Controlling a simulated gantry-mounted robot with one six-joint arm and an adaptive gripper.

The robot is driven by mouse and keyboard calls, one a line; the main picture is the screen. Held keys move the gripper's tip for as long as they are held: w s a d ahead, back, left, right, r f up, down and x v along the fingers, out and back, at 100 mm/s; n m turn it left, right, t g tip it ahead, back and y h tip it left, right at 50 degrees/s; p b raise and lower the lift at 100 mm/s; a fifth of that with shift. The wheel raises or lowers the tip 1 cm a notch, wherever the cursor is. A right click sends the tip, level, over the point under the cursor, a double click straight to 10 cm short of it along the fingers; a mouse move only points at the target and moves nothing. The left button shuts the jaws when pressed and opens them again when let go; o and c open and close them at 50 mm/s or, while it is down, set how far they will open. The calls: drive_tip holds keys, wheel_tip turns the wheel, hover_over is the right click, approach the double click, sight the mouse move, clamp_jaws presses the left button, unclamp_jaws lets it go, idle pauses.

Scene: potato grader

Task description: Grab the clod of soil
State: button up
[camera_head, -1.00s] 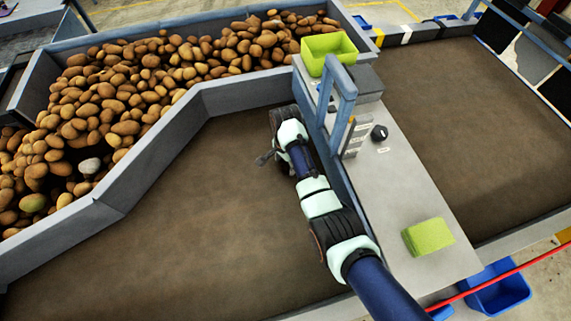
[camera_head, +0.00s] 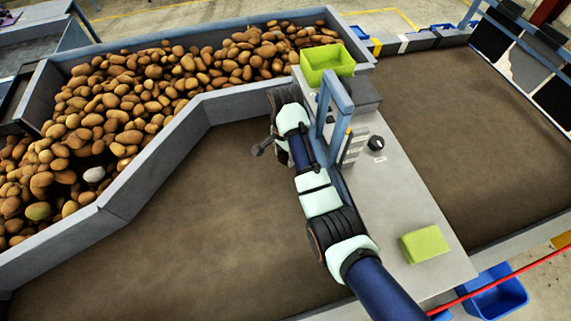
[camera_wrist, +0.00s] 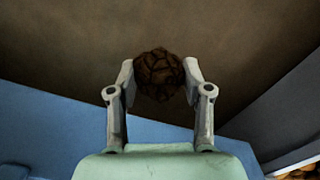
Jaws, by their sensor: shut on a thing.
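The clod of soil (camera_wrist: 158,76) is a dark brown, cracked, rounded lump in the wrist view. My gripper (camera_wrist: 160,70) is shut on it, with one pale grey fingertip against each side. The clod's lower side is hidden from the wrist camera. In the head view my arm reaches in from the lower right.
A brown conveyor belt (camera_head: 170,235) lies below. A grey wall (camera_head: 150,165) separates it from the potato heap (camera_head: 120,95). Beside my arm stand a blue frame (camera_head: 335,95), a green bin (camera_head: 328,62), a control knob (camera_head: 376,143) and a green block (camera_head: 424,243).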

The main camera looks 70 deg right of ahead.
wheel_tip(320, 180, up, 10)
drive_tip(key=p, duration=0.7)
drive_tip(key=shift+f, duration=0.25)
drive_tip(key=shift+w+f, duration=0.1)
